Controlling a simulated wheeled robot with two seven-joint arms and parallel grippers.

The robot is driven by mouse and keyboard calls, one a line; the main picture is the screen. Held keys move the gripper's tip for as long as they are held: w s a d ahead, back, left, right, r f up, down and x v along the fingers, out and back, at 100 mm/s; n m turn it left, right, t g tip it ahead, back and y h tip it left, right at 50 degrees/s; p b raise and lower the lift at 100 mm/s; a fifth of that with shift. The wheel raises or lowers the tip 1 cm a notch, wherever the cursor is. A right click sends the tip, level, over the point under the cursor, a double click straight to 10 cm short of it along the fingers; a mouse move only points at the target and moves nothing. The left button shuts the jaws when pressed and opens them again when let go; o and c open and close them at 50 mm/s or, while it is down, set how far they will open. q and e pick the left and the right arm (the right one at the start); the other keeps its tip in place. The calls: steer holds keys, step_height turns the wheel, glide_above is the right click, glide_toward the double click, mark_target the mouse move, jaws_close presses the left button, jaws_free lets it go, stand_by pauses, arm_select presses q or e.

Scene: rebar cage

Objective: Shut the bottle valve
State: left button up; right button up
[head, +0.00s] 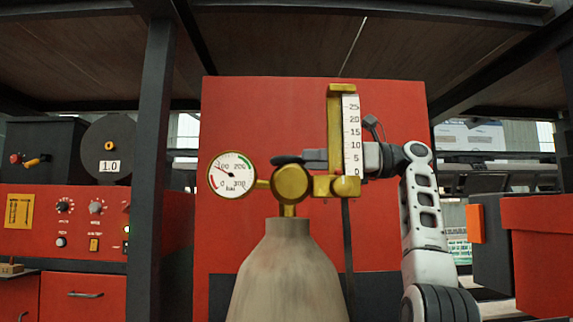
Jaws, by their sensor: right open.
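A grey-beige gas bottle (285,275) stands upright in the middle of the head view, with a brass valve body (290,184) on its neck. A dark, flat handwheel (286,160) sits on top of the brass body. A round pressure gauge (232,175) is on the left, its needle pointing to the upper left. A flow tube (351,135) with a scale stands on the right. My right gripper (313,158) reaches in from the right, behind the flow tube, and is open. Its fingertips are at the handwheel's right side; contact is unclear. My left gripper is out of view.
A red panel (265,110) stands behind the bottle. A dark post (153,165) rises on the left, beside a red welding machine (80,222) with knobs and a wire spool (106,148). A red box (540,250) is at the right. The flow tube partly hides my gripper.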

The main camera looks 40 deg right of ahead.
mark_target(287, 160)
steer(key=x, duration=0.5)
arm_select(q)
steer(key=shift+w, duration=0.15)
arm_select(e)
steer(key=shift+w+a, duration=0.15)
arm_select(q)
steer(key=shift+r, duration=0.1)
arm_select(e)
steer(key=c, duration=1)
steer(key=shift+o, duration=0.2)
steer(key=shift+f+m+t+h+b, duration=0.3)
steer(key=shift+m+t+h+b, duration=0.5)
steer(key=shift+t+h+b, duration=0.25)
steer(key=shift+r+m+t+h+b, duration=0.1)
steer(key=shift+m+t+h+b, duration=0.25)
steer(key=shift+m+h, duration=0.15)
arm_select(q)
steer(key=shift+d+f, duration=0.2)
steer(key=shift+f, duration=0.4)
arm_select(e)
steer(key=shift+r+m+t+h, duration=0.2)
steer(key=shift+m+t+h, duration=0.1)
steer(key=shift+h, duration=0.05)
